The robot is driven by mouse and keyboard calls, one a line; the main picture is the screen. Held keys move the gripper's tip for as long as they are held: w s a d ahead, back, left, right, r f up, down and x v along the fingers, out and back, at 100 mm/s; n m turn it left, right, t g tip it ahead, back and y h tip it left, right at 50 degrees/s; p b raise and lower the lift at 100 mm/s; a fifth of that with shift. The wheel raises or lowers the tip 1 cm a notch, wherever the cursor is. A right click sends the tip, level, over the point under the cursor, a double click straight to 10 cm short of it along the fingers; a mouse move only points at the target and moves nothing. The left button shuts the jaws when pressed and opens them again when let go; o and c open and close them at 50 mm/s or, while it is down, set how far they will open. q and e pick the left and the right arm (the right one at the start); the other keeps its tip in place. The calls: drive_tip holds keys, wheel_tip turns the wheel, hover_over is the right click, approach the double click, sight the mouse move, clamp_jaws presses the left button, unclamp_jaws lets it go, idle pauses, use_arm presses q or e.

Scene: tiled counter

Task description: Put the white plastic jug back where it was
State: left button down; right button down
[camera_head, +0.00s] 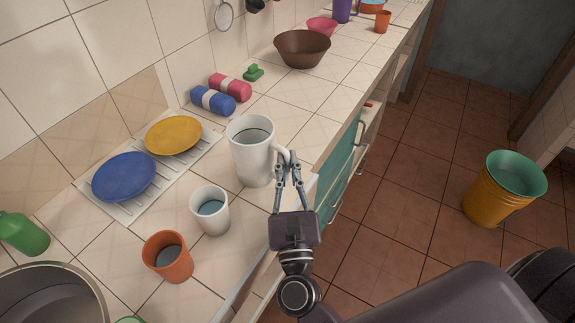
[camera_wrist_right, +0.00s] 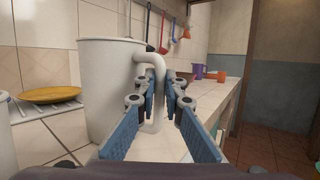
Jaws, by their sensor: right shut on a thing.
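The white plastic jug (camera_head: 252,152) stands upright in the head view, at or just above the tiled counter; I cannot tell if its base touches. It also shows large in the right wrist view (camera_wrist_right: 105,88), with its handle toward my gripper. My right gripper (camera_head: 289,163) is shut on the jug's handle, with its fingers on either side of the handle in the right wrist view (camera_wrist_right: 165,88). My left gripper is not in view.
A white cup (camera_head: 210,212) and an orange cup (camera_head: 167,258) stand close by the jug. A rack (camera_head: 128,212) holds a blue plate (camera_head: 124,177) and a yellow plate (camera_head: 173,135). A brown bowl (camera_head: 302,50) stands farther back. Bare tiles lie between jug and bowl.

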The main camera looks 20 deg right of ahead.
drive_tip(key=c, duration=2)
unclamp_jaws()
drive_tip(key=shift+f, duration=0.1)
drive_tip(key=shift+c, duration=0.2)
drive_tip(key=shift+r, duration=0.2)
drive_tip(key=b+v, duration=0.4)
drive_tip(key=v, duration=0.8)
drive_tip(key=shift+s+f, duration=0.1)
